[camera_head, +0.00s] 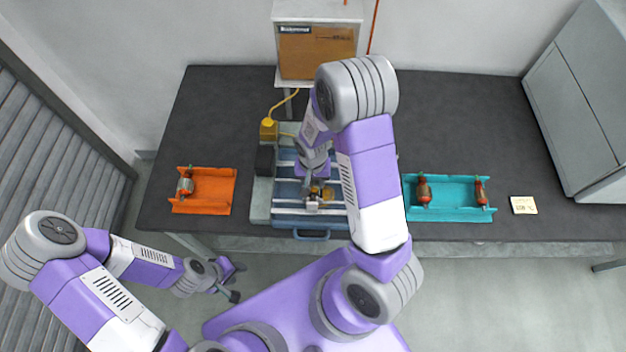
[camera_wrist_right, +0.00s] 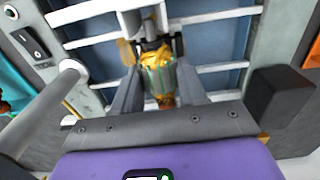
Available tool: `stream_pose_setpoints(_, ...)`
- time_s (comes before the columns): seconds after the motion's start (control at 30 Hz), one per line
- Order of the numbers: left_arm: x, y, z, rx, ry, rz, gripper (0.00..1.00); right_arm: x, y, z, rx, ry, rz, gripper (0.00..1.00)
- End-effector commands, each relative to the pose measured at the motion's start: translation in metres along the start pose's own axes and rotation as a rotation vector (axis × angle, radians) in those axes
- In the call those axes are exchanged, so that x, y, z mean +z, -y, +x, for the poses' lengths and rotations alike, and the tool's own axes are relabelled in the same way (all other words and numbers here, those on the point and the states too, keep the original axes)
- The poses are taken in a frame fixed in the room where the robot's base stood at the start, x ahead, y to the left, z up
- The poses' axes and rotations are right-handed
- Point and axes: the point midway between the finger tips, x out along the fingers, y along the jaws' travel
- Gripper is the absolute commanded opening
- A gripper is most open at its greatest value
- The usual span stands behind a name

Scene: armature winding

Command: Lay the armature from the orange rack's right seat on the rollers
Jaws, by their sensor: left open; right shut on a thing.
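The orange rack (camera_head: 222,190) lies on the left of the table. One armature (camera_head: 185,187) sits in its left seat; its right seat is empty. My right gripper (camera_head: 314,194) is over the blue bed of the middle machine. In the right wrist view its fingers (camera_wrist_right: 160,88) are shut on an armature with copper and green windings (camera_wrist_right: 158,72). A white block (camera_wrist_right: 137,17) stands at the armature's far end. The rollers are not clearly made out, and I cannot tell whether the armature touches them. My left gripper (camera_head: 232,284) is open and empty, in front of the table.
A teal rack (camera_head: 452,205) with two armatures stands right of the machine (camera_head: 262,198). A grey cabinet (camera_head: 585,90) bounds the right side. The table's back left is clear. My right arm hides part of the machine.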

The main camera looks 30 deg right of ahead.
Motion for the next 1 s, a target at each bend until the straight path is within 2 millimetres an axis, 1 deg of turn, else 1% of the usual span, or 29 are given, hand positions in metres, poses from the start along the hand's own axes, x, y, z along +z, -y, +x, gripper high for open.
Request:
stream_pose_setpoints(0.27,0.000,0.001,0.003,0.000,0.000,0.000,0.43,0.000,0.000,0.004,0.000,-0.001,0.000,0.04)
stream_pose_setpoints(0.3,0.000,0.001,0.003,0.000,0.000,0.000,0.43,0.000,0.000,0.003,0.000,-0.001,0.000,0.46)
stream_pose_setpoints(0.47,0.000,0.001,0.003,0.000,0.000,0.000,0.43,0.000,0.000,0.003,0.000,0.000,0.000,0.71)
stream_pose_setpoints(0.77,0.000,0.001,0.003,0.000,0.000,0.000,0.43,0.000,0.000,0.002,0.000,0.000,0.000,0.71)
stream_pose_setpoints(0.87,0.000,0.001,0.002,0.000,0.000,0.000,0.43,-0.001,0.001,-0.007,-0.002,-0.003,0.000,0.71)
stream_pose_setpoints(1.0,0.000,0.000,0.000,0.000,0.000,0.000,0.43,-0.001,0.001,-0.030,-0.005,-0.005,-0.001,0.71)
